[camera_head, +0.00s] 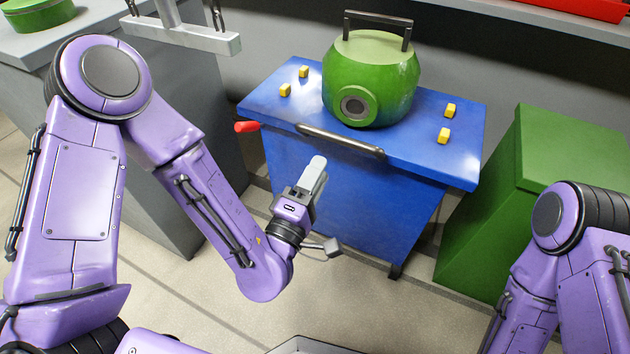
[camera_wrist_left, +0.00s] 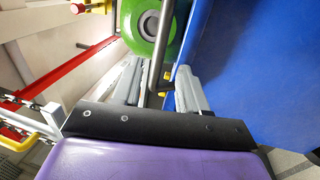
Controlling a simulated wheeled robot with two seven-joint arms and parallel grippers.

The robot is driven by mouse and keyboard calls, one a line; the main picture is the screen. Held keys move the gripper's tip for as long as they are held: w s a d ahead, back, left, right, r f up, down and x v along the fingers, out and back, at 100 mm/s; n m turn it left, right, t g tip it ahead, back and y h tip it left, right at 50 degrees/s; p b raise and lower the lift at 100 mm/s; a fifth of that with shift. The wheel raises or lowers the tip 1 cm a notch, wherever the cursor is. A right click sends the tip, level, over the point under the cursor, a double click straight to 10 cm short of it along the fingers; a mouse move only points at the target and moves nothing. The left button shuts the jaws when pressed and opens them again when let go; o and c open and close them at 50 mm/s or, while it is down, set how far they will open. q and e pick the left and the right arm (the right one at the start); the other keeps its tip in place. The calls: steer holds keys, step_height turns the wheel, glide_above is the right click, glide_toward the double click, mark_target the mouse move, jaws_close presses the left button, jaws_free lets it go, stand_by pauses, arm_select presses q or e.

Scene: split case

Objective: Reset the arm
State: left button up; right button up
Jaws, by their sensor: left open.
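My left arm comes in from the left, bent at the elbow, with its gripper (camera_head: 316,168) in front of the blue case (camera_head: 350,210). In the left wrist view, the two grey fingers of this gripper (camera_wrist_left: 158,85) are apart. The dark bar handle (camera_head: 340,141) on the front upper edge of the case shows between the fingers in the wrist view (camera_wrist_left: 158,55). I cannot tell whether the fingers touch it. Part of my right arm shows at the lower right; its gripper is out of view.
A green round pot-like object (camera_head: 372,80) with a dark top handle stands on the case among several yellow blocks (camera_head: 450,110). A red knob (camera_head: 247,127) sticks out at the case's left. A green box (camera_head: 540,170) stands right. A grey counter (camera_head: 170,110) stands left.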

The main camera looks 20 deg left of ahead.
arm_select(q)
steer(key=shift+v, duration=0.75)
